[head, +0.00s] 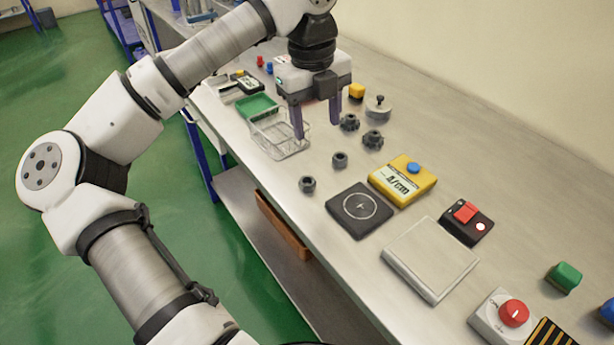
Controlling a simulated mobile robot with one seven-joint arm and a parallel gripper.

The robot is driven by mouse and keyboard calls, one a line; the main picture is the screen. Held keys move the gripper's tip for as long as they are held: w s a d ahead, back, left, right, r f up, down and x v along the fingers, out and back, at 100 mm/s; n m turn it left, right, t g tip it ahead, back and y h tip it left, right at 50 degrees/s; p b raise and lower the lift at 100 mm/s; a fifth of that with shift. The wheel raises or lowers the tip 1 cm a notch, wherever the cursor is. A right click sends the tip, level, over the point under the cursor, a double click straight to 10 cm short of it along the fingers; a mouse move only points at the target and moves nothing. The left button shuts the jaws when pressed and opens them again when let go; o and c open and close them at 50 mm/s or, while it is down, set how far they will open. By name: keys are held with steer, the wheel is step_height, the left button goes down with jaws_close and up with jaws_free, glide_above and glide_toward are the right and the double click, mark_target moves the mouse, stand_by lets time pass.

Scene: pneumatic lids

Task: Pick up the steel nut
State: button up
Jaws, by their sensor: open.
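Several small dark grey nut-like parts stand on the bench: one at the back (349,122), one to its right (373,139), a smaller one nearer (340,160) and another small one (308,184) near the front edge. I cannot tell which of them is the steel nut. My gripper (318,126) points down with its two purple-grey fingers apart and nothing visible between them. It hangs above the bench, between the wire basket and the rear nut-like parts. Its height over the bench is hard to judge.
A wire basket (293,150) and green tray (257,107) lie left of the gripper. A round metal piece with a knob (378,110) stands behind. A black pad (359,211), yellow meter (402,180), pale plate (430,262) and red-button box (501,315) fill the right.

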steer(key=a+f, duration=0.2)
steer(key=p, duration=0.2)
glide_above(308, 181)
steer(key=shift+n+y, duration=0.4)
steer(key=f, duration=0.6)
steer(key=shift+w+a, duration=0.1)
steer(key=shift+w, duration=0.1)
steer(key=shift+s+f+p, duration=0.15)
steer(key=shift+f+p, duration=0.75)
steer(key=shift+f, duration=2.2)
steer(key=c, duration=1.1)
steer(key=shift+r, duration=0.1)
